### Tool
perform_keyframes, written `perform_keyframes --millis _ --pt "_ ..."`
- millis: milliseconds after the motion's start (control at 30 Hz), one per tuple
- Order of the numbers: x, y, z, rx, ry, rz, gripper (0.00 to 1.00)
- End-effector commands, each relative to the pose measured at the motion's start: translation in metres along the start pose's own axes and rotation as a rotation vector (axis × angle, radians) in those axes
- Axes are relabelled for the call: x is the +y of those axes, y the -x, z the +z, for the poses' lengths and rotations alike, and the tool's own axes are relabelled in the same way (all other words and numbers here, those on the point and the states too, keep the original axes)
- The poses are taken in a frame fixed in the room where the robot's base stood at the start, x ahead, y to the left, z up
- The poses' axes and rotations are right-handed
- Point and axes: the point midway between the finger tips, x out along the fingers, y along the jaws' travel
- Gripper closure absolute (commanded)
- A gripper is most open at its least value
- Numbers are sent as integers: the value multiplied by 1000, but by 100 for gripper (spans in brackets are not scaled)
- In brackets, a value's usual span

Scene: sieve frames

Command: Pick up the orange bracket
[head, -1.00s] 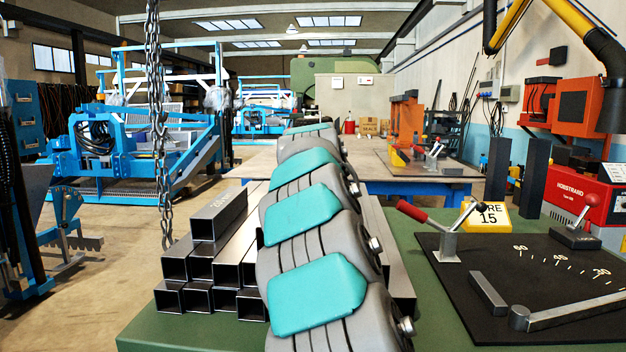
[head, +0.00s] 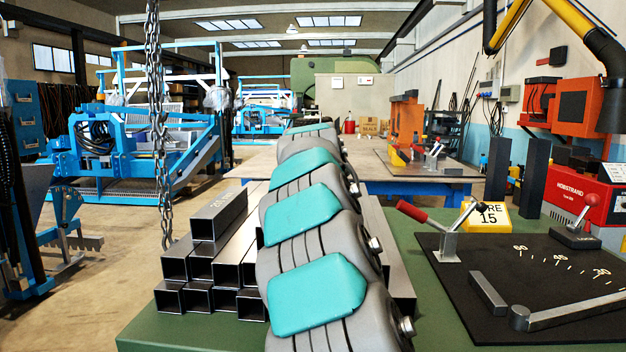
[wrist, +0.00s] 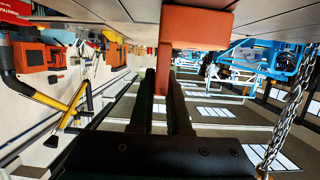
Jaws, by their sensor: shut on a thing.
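The orange bracket (wrist: 197,26) shows in the wrist view at the top centre, as a wide red-orange block with a narrow part reaching down between my fingers. My gripper (wrist: 162,92) has two dark fingers, shut on that narrow part. The wrist picture is upside down, and a grey surface lies along its top edge close to the bracket; I cannot tell whether they touch. In the head view my grey and teal arm hides my gripper and the held bracket.
In the head view, square steel tubes (head: 205,262) are stacked on the green bench (head: 150,335) left of my arm. A black plate (head: 470,285) with a red-handled lever (head: 432,222) lies at right. A chain (head: 158,120) hangs at left. A farther table holds an orange upright (head: 404,118).

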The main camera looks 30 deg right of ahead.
Motion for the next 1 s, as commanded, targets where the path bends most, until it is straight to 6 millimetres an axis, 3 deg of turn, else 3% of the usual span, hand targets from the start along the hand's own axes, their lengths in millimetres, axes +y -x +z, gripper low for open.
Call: perform_keyframes --millis 467,1000 --pt "0 2 -6 2 0 -1 100" --pt "-1 22 -72 4 0 -3 100"
